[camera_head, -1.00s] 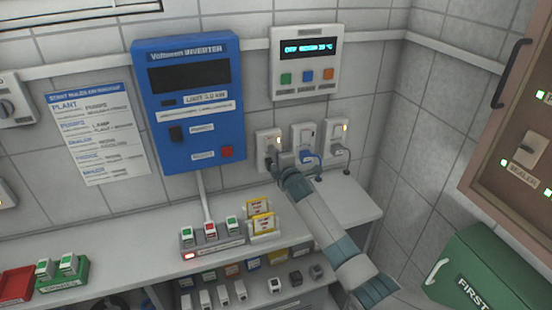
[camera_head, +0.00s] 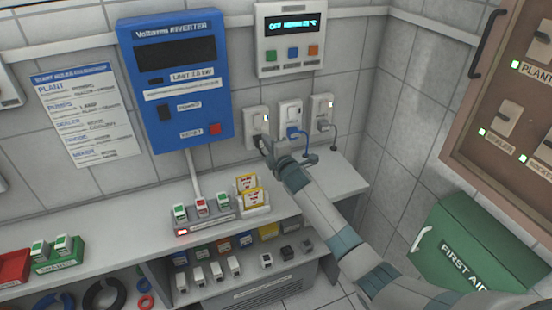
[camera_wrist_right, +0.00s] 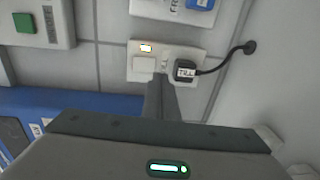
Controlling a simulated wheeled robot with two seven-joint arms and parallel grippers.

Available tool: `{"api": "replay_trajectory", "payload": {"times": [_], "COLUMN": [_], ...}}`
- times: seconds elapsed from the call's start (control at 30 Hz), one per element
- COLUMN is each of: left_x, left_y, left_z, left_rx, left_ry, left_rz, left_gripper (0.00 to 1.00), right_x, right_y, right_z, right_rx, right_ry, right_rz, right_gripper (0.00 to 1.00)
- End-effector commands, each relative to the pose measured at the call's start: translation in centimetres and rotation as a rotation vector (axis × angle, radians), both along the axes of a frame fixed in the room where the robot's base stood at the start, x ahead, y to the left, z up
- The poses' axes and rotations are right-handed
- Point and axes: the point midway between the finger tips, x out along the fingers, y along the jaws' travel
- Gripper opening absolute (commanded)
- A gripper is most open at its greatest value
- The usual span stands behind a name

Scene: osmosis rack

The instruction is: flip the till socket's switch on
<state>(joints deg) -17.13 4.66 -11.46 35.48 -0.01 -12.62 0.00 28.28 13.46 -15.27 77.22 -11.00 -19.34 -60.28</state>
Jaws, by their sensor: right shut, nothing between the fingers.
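The till socket (camera_head: 256,117) is the leftmost of three white wall sockets. A black plug with a white label (camera_wrist_right: 185,71) is in this socket. My right gripper (camera_head: 267,147) is shut and empty, its tips at the lower part of the socket in the head view. In the wrist view the fingertips (camera_wrist_right: 158,82) are just below the switch, near the plug. I cannot tell whether they touch. My left gripper is not in view.
The blue inverter (camera_head: 176,80) hangs to the left, a control panel (camera_head: 292,65) above. The counter (camera_head: 330,180) below carries small blocks and yellow cards. A green first-aid box (camera_head: 470,255) is at right.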

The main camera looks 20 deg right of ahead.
Motion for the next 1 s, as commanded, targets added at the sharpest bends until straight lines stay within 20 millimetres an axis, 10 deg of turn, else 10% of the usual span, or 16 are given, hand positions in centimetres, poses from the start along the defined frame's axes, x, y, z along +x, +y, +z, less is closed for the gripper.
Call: {"api": "replay_trajectory", "payload": {"times": [0.5,1.0], "left_x": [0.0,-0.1], "left_y": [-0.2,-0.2], "left_z": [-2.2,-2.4], "left_rx": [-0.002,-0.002], "left_ry": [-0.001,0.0], "left_rz": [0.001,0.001], "left_gripper": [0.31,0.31], "right_x": [-6.5,-7.4], "right_y": [-0.3,-0.3], "right_z": [-1.0,-0.9], "right_rx": [0.0,0.0], "right_ry": [0.001,0.001], "right_rz": [0.0,-0.001], "right_gripper": [0.0,0.0]}}
